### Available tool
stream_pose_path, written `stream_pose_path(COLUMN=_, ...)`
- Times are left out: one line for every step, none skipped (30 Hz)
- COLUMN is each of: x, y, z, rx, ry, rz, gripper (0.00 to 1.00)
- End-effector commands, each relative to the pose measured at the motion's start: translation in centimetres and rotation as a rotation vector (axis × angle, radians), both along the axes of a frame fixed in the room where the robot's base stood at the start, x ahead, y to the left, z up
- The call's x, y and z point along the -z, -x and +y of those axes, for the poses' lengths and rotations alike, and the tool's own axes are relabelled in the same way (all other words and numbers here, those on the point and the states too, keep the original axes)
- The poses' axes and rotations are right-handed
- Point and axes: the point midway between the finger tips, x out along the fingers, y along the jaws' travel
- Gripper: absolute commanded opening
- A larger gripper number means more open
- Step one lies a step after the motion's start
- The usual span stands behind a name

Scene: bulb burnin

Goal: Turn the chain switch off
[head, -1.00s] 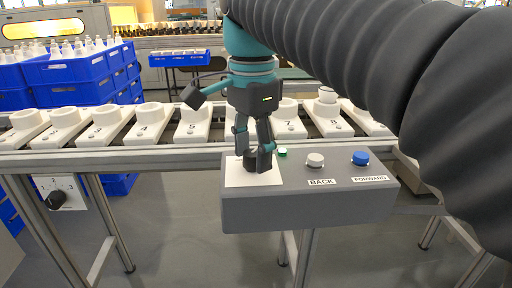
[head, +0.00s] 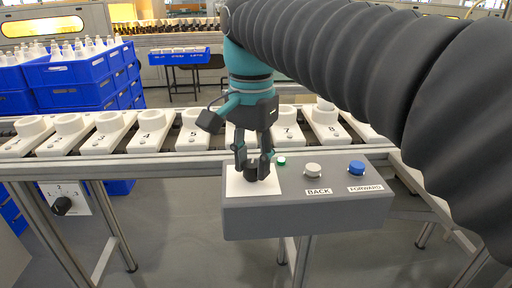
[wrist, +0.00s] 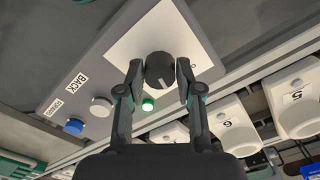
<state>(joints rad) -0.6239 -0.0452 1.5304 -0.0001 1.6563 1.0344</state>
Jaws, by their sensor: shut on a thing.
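A black rotary knob (head: 250,174) stands on a white plate (head: 240,187) at the left end of a grey control box (head: 300,212). My gripper (head: 253,167) reaches down from above and is shut on the knob. In the wrist view the knob (wrist: 160,68) sits between the two fingertips, one on each side. Part of a "0" mark shows on the plate (wrist: 125,50) beside the right fingertip. A green indicator (head: 281,161) sits right of the plate. The fingers partly hide the knob in the head view, and I cannot read its setting for sure.
A white BACK button (head: 313,169) and a blue FORWARD button (head: 357,167) are on the same box. The conveyor with numbered white holders (head: 152,121) runs behind it. A 1-2-3 selector (head: 62,205) hangs lower left. Blue crates (head: 75,95) stand at the back left.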

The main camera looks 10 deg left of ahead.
Motion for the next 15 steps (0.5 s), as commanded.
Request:
stream_pose_path(x=-0.37, y=0.04, z=-0.02, rx=-0.042, ry=0.001, rz=0.002, gripper=0.00)
stream_pose_path(x=-0.37, y=0.04, z=-0.02, rx=-0.071, ry=0.001, rz=0.002, gripper=0.00)
stream_pose_path(x=-0.36, y=0.04, z=-0.01, rx=-0.109, ry=0.001, rz=0.002, gripper=0.00)
stream_pose_path(x=-0.34, y=0.02, z=0.00, rx=-0.138, ry=0.001, rz=0.002, gripper=0.00)
stream_pose_path(x=-0.34, y=0.02, z=0.01, rx=-0.166, ry=0.001, rz=0.001, gripper=0.00)
stream_pose_path(x=-0.35, y=0.03, z=0.01, rx=-0.205, ry=0.001, rz=0.002, gripper=0.00)
stream_pose_path(x=-0.34, y=0.03, z=0.01, rx=-0.233, ry=0.001, rz=0.002, gripper=0.00)
stream_pose_path(x=-0.32, y=0.02, z=0.02, rx=-0.261, ry=0.001, rz=0.003, gripper=0.00)
stream_pose_path(x=-0.31, y=0.01, z=0.03, rx=-0.300, ry=0.001, rz=0.001, gripper=0.00)
stream_pose_path(x=-0.31, y=0.01, z=0.04, rx=-0.328, ry=0.001, rz=0.001, gripper=0.00)
stream_pose_path(x=-0.31, y=0.01, z=0.04, rx=-0.356, ry=0.001, rz=0.001, gripper=0.00)
stream_pose_path(x=-0.30, y=0.02, z=0.04, rx=-0.394, ry=0.001, rz=0.003, gripper=0.00)
stream_pose_path(x=-0.28, y=0.02, z=0.04, rx=-0.421, ry=0.001, rz=0.003, gripper=0.00)
stream_pose_path(x=-0.26, y=0.01, z=0.05, rx=-0.448, ry=0.001, rz=0.003, gripper=0.00)
stream_pose_path(x=-0.26, y=0.00, z=0.07, rx=-0.484, ry=0.001, rz=0.001, gripper=0.00)
